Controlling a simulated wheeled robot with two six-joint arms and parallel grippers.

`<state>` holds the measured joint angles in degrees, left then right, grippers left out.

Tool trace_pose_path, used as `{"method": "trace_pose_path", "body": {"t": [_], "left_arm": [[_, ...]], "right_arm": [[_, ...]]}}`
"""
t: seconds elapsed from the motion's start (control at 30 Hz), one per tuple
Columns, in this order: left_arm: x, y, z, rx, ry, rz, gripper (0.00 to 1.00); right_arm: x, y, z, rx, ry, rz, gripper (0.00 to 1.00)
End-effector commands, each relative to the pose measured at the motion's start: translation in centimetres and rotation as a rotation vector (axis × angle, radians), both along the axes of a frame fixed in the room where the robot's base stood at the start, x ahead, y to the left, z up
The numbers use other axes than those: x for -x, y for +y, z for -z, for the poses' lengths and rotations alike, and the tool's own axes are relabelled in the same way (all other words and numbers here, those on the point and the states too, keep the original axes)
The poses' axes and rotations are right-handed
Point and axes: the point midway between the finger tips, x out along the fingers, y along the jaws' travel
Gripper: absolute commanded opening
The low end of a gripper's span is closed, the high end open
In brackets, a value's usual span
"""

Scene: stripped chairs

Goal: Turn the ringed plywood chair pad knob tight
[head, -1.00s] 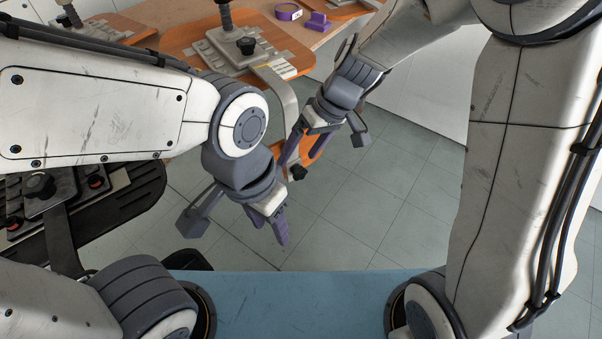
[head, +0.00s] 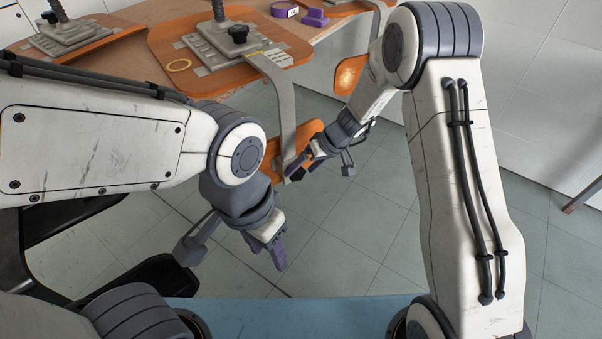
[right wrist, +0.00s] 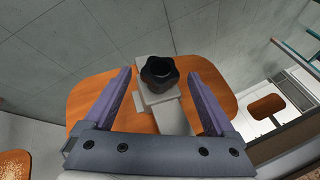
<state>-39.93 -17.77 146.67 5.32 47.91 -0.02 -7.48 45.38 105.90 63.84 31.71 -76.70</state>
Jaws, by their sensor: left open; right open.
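The plywood chair seat (head: 160,25) lies upturned on the workbench with a yellow ring (head: 179,65) on it and a black knob (head: 238,33) on its metal plate. A bent metal bar (head: 286,110) runs from it down to a plywood back pad (head: 275,153). The black pad knob (right wrist: 160,74) stands on a grey bracket on this pad (right wrist: 90,95), between the finger lines of my right gripper (right wrist: 165,85) and apart from both fingers. In the head view my right gripper (head: 306,163) is open beside the pad, partly covering it. My left gripper (head: 276,252) is open and empty over the floor.
Other plywood chair parts (head: 350,73) are at right and back left. Dark chair parts (head: 150,285) are at lower left. Tiled floor (head: 350,230) is free in the middle.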

Motion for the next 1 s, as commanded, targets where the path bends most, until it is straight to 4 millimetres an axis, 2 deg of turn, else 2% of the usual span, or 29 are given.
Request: {"method": "trace_pose_path", "body": {"t": [0.13, 0.47, 0.5, 0.57, 0.7, 0.73, 1.0], "left_arm": [[0.0, 0.0, 0.4, 0.000, 0.000, 0.000, 0.50], [0.0, 0.0, 0.4, 0.000, 0.000, 0.000, 0.50], [0.0, 0.0, 0.4, 0.000, 0.000, 0.000, 0.50], [0.0, 0.0, 0.4, 0.000, 0.000, 0.000, 0.50], [0.0, 0.0, 0.4, 0.000, 0.000, 0.000, 0.50], [0.0, 0.0, 0.4, 0.000, 0.000, 0.000, 0.50], [0.0, 0.0, 1.1, 0.000, 0.000, 0.000, 0.50]], "right_arm": [[-0.2, 0.8, 1.3, 0.000, 0.001, -0.002, 0.90], [-0.3, 1.0, 1.6, 0.000, 0.000, -0.001, 0.90], [-0.3, 1.0, 1.6, 0.000, 0.000, -0.001, 0.83], [-0.3, 1.0, 1.6, 0.000, 0.000, -0.001, 0.60], [-0.2, 1.0, 1.6, -0.001, 0.000, -0.001, 0.06], [-0.3, 0.5, 1.6, 0.000, 0.001, 0.002, 0.04], [-0.2, 0.8, 1.8, -0.027, 0.019, 0.003, 0.04]]}}
